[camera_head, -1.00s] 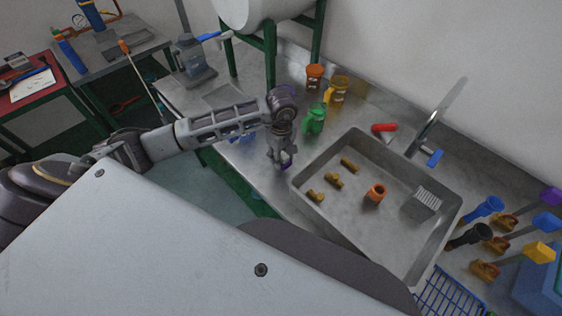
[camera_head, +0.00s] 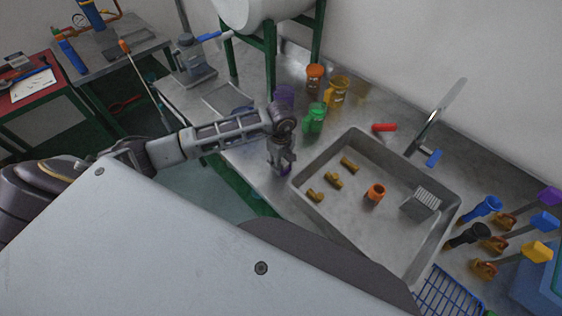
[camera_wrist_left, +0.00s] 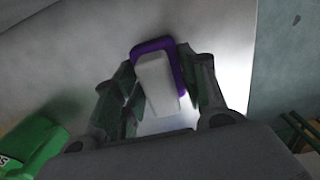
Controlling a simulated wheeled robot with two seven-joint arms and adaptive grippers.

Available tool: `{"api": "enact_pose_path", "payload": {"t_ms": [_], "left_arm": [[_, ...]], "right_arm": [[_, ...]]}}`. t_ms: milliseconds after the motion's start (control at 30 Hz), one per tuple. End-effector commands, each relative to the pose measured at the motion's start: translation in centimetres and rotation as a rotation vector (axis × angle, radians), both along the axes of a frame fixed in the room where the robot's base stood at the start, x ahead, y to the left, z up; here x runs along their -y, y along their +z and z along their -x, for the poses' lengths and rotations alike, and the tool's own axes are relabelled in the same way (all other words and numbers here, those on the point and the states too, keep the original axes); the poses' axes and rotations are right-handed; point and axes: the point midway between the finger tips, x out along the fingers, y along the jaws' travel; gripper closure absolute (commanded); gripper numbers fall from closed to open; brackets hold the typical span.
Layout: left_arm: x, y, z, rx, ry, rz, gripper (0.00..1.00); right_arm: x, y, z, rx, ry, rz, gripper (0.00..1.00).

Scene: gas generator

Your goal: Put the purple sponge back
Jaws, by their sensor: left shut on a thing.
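My left gripper (camera_head: 283,170) is over the steel counter, just left of the sink's left corner. It is shut on the purple sponge (camera_wrist_left: 153,46), a purple piece with a pale grey block on it, held between both fingers in the left wrist view. In the head view the fingers mostly hide it, with only a bit of purple showing. My right gripper is not in view.
A steel sink (camera_head: 445,253) holds several brass fittings, an orange ring (camera_head: 376,193) and a grey ribbed block (camera_head: 421,205). Green (camera_head: 315,118), purple (camera_head: 283,96) and amber (camera_head: 337,92) mugs stand behind my gripper. Several coloured-head tools (camera_head: 545,222) stand at the right.

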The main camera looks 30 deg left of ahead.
Motion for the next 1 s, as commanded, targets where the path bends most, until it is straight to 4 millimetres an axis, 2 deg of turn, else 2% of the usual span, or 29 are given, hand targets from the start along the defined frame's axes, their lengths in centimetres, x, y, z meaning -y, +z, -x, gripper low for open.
{"api": "enact_pose_path", "payload": {"t_ms": [300, 333, 500, 1000], "left_arm": [[0.0, -0.36, 0.01, 0.0, 0.0, 0.0, 0.8], [-0.01, -0.34, 0.02, -0.001, 0.0, 0.0, 0.55], [0.0, -0.27, 0.02, 0.0, 0.0, 0.0, 0.36], [0.02, -0.02, 0.02, 0.0, 0.0, 0.001, 0.36]], "right_arm": [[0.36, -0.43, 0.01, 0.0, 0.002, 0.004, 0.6], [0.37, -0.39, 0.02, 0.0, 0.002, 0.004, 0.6], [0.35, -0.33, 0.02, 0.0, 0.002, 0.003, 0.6], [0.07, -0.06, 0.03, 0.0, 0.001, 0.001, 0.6]]}}
